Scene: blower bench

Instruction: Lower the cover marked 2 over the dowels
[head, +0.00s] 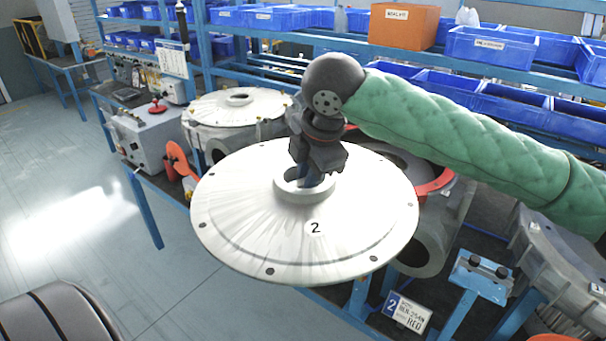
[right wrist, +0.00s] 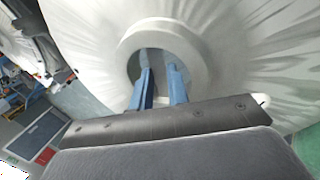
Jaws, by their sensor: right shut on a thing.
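The cover marked 2 (head: 240,225) is a wide pale metal disc with a raised central hub and bolt holes around its rim. My right gripper (head: 310,178) is shut on it at the hub and holds it up in front of the bench. In the right wrist view the two blue fingers (right wrist: 160,88) reach into the hub opening (right wrist: 205,60). How they bear on the hub wall is unclear. A grey blower housing (head: 425,240) with a red ring (head: 436,185) is behind the cover and partly hidden by it. I cannot make out its dowels. My left gripper is out of view.
Another housing with a pale cover (head: 215,108) stands at the back left. A grey control box (head: 150,135) is left of it. A card marked 2 (head: 406,313) is at the bench front. Another grey housing (head: 560,265) is at right. Blue bins fill the shelves behind.

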